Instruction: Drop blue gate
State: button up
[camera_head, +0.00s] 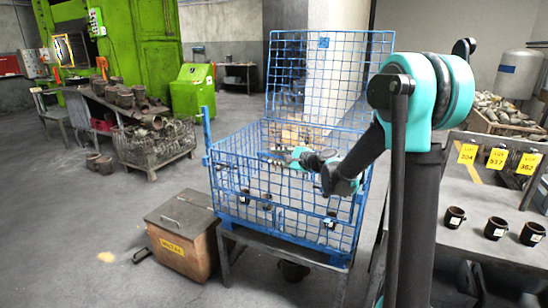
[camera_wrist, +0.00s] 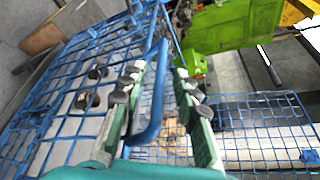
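A blue wire-mesh crate (camera_head: 285,215) stands on a dark metal stand. A tall blue mesh panel (camera_head: 330,75) stands upright at its back; I cannot tell for sure which panel is the gate. My gripper (camera_head: 283,154) is over the crate, its fingers pointing left in the head view. In the wrist view my gripper (camera_wrist: 165,115) is open, its two green-padded fingers apart. A blue bent bar (camera_wrist: 154,98) runs between them, nearer the left finger; contact cannot be told. Crate mesh (camera_wrist: 60,95) fills the left of that view, and another blue mesh panel (camera_wrist: 265,130) shows at lower right.
Several dark cups show in the crate (camera_wrist: 82,101). A brown lidded box (camera_head: 185,235) stands at the crate's front left. A table with cups (camera_head: 480,205) is on the right. A green machine (camera_head: 192,90) and wire bin (camera_head: 155,145) are behind left.

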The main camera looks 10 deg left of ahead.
jog(key=shift+x, duration=0.75)
jog(key=shift+c, duration=0.4)
grip_shut()
